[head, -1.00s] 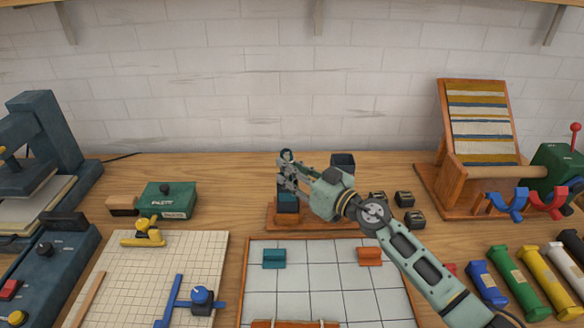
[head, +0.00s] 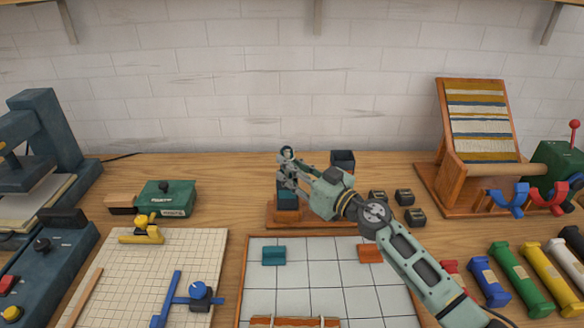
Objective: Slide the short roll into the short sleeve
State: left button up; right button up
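A short dark teal square sleeve (head: 288,199) stands upright on the left of a wooden stand (head: 312,222). A taller dark sleeve (head: 343,160) stands on the same stand to the right, partly behind my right gripper. My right gripper (head: 285,172) reaches in from the right, its fingers at and just above the short sleeve's top. The fingers cover that sleeve's mouth. No short roll can be made out clearly; it may be hidden by the fingers or in the sleeve. Whether the fingers grip anything cannot be told. My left gripper is out of view.
A tiled board (head: 327,280) with teal (head: 274,256) and orange (head: 369,253) blocks lies in front. Several small black blocks (head: 404,197) sit right of the stand. A gridded mat (head: 115,265) is left, a wooden loom (head: 484,190) right, with coloured rolls (head: 509,270) before it.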

jog(key=o, duration=0.5)
jog(key=shift+g+h, duration=0.3)
jog(key=f, duration=0.4)
jog(key=shift+s+d+f, duration=0.2)
jog(key=shift+s+f, duration=0.1)
jog(key=shift+f, duration=0.05)
jog(key=shift+s+d, duration=0.4)
jog(key=shift+s, duration=0.05)
jog(key=s+d+r+t, duration=0.1)
jog(key=s+d+r, duration=0.2)
jog(key=s+d, duration=0.4)
jog(key=shift+d+r, duration=0.4)
jog(key=shift+w, duration=0.1)
jog(key=shift+r, duration=0.1)
